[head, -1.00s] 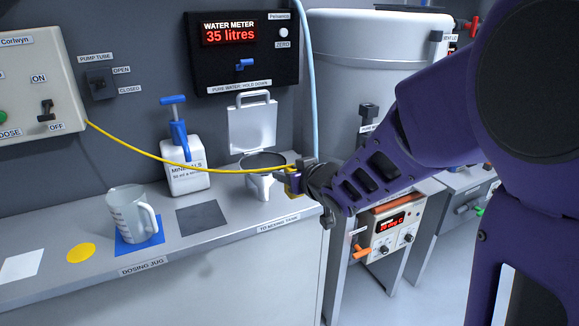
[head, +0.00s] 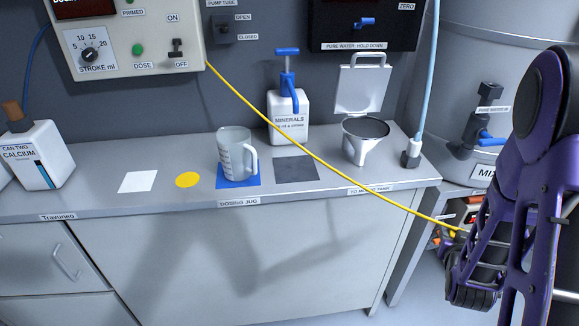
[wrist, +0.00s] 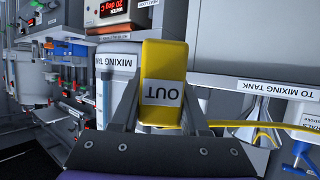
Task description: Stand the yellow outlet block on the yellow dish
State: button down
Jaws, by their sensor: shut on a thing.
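The yellow outlet block (wrist: 165,62), labelled OUT, is held between the two fingers of my gripper (wrist: 160,105) in the wrist view, its label upside down there. In the head view my gripper (head: 460,236) is at the right, beyond the bench's right end, mostly hidden by my arm. A yellow hose (head: 315,155) runs from the pump box down across the bench to it. The yellow dish (head: 187,180) is a flat round disc on the bench, left of the jug, with nothing on it. My gripper is far to its right.
On the bench are a white square (head: 138,182), a jug (head: 236,155) on a blue square, a dark square (head: 295,169), a minerals bottle (head: 288,118), a funnel (head: 362,138) and a grey block with a pale blue hose (head: 411,153). A calcium can (head: 38,155) stands left.

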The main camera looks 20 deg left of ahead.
aim_at(187, 179)
jog(key=k+j+u, duration=0.1)
jog(key=j, duration=0.3)
jog(key=k+j, duration=0.2)
jog(key=j, duration=0.15)
jog(key=k+j+u, duration=0.15)
jog(key=j, duration=0.25)
jog(key=k+j, duration=0.1)
jog(key=j, duration=0.3)
jog(key=k+j+u, duration=0.15)
jog(key=j, duration=0.25)
jog(key=i, duration=0.05)
